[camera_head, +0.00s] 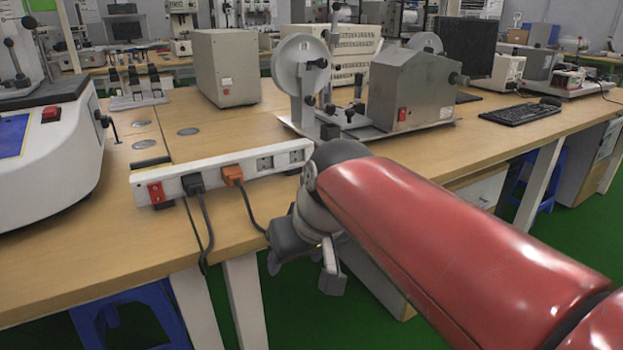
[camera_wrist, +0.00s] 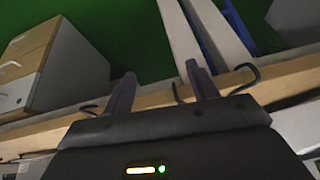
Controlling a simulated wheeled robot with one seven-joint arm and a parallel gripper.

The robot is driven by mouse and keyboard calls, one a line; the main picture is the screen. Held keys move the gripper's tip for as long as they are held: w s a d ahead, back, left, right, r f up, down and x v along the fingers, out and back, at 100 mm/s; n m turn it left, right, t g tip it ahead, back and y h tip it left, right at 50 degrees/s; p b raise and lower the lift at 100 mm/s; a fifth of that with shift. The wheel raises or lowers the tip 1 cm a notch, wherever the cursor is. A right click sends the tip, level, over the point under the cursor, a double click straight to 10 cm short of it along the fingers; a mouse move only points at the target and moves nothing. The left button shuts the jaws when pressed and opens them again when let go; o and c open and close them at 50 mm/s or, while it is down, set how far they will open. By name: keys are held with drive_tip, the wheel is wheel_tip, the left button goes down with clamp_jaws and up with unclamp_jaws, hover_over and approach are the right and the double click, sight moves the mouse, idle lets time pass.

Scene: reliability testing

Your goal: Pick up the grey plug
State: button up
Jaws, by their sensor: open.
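A dark grey plug (camera_head: 193,184) sits in the white power strip (camera_head: 285,157), between its red switch and an orange plug (camera_head: 231,175). Its dark cable hangs over the table's front edge. My gripper (camera_head: 302,272) is below and to the right of the plugs, in front of the table edge, and apart from them. In the wrist view my gripper (camera_wrist: 160,78) has its two fingers spread with nothing between them. Dark cables (camera_wrist: 243,80) cross the table edge beyond the fingers there. I cannot make out the plug itself in the wrist view.
The power strip lies along the front of the wooden table (camera_head: 100,255). A white machine (camera_head: 45,150) stands at left, a grey box (camera_head: 226,68) behind, and a grey reel device (camera_head: 410,88) at right. A drawer cabinet (camera_wrist: 55,70) shows in the wrist view.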

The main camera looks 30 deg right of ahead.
drive_tip(key=shift+g+h, duration=0.3)
drive_tip(key=shift+g, duration=0.1)
drive_tip(key=w+d+r, duration=0.3)
drive_tip(key=w+d, duration=0.1)
drive_tip(key=w, duration=0.1)
drive_tip(key=w+d+r+p, duration=0.1)
drive_tip(key=w+d+r, duration=0.3)
drive_tip(key=w, duration=0.1)
drive_tip(key=w+d+r, duration=0.3)
drive_tip(key=w+d, duration=0.1)
drive_tip(key=w, duration=0.2)
drive_tip(key=shift+d+r, duration=0.15)
drive_tip(key=shift+d, duration=0.1)
drive_tip(key=shift+w+f, duration=0.1)
drive_tip(key=shift+f, duration=0.2)
drive_tip(key=x, duration=0.4)
drive_tip(key=s+x, duration=0.1)
drive_tip(key=x, duration=0.2)
drive_tip(key=shift+a+f, duration=0.1)
drive_tip(key=shift+c, duration=0.5)
drive_tip(key=c, duration=1)
drive_tip(key=shift+r+p, duration=1.65)
drive_tip(key=shift+r, duration=8.4)
drive_tip(key=shift+c, duration=0.2)
